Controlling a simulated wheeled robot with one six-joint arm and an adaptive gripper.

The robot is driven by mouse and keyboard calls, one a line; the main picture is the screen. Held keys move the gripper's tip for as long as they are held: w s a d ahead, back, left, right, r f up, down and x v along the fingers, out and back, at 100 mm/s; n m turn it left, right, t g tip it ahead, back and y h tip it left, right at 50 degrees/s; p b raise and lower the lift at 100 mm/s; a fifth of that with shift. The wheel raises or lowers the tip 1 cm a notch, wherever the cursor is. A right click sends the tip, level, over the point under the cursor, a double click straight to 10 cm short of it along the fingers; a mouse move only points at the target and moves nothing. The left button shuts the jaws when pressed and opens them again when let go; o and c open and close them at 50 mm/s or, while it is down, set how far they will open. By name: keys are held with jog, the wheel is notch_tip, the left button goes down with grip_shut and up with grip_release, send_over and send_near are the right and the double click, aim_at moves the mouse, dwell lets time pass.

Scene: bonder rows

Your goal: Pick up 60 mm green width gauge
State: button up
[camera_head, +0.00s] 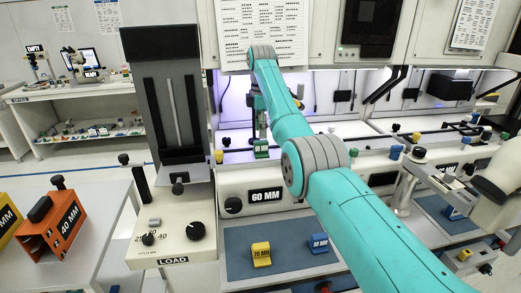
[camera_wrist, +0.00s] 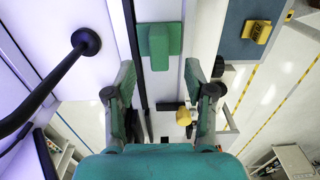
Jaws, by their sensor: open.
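The green width gauge (camera_wrist: 165,45) shows in the wrist view as a green block with a raised middle, on a narrow pale rail above the middle of the picture. In the head view the green gauge (camera_head: 261,149) sits in the bonder bay behind the 60 MM panel (camera_head: 265,196). My gripper (camera_wrist: 163,95) is open and empty, its two fingers spread left and right, with the gauge beyond the fingertips. The gauge is not between the fingers. In the head view my gripper (camera_head: 259,122) is small and partly hidden by my arm.
A yellow 70 MM gauge (camera_head: 261,254) and a blue gauge (camera_head: 319,243) lie on a blue mat (camera_head: 240,262). A black rod with a round end (camera_wrist: 86,41) stands left of my fingers. A yellow knob (camera_wrist: 183,117) lies between the fingers' lower parts. The LOAD unit (camera_head: 172,235) stands left.

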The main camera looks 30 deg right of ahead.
aim_at(261, 141)
jog(key=shift+f, duration=2.9)
grip_shut()
